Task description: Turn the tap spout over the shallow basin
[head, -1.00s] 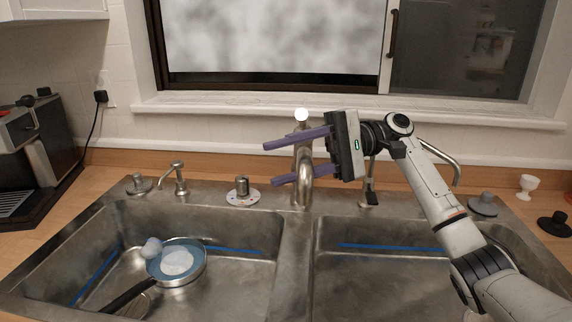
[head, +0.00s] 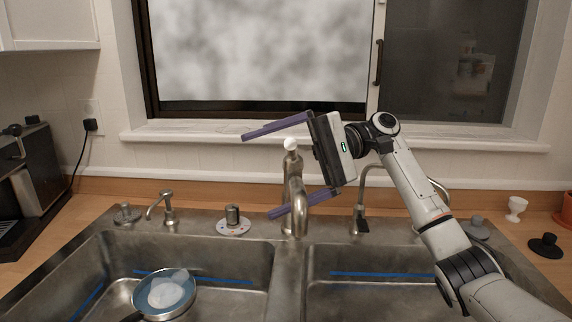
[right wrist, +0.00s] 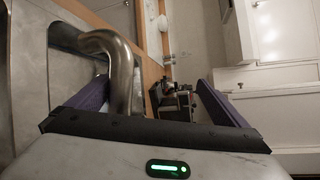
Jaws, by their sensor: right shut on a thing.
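The metal tap (head: 292,175) stands behind the divider (head: 288,268) between two sink basins. Its curved spout (head: 300,212) points forward, roughly over the divider. My right gripper (head: 258,176) comes in from the right, its purple fingers wide apart. It is shut on the tap, the lower finger crossing at the spout. In the right wrist view the spout (right wrist: 123,75) lies between the fingers, close against the left one. The left basin (head: 225,262) and right basin (head: 380,260) each have a blue line inside; I cannot tell which is shallower. My left gripper is out of view.
A pan (head: 165,292) lies in the left basin. A soap dispenser (head: 167,207) and a round control (head: 233,222) stand left of the tap. A thinner faucet (head: 362,205) stands to its right, near my arm. The window sill (head: 220,133) is behind.

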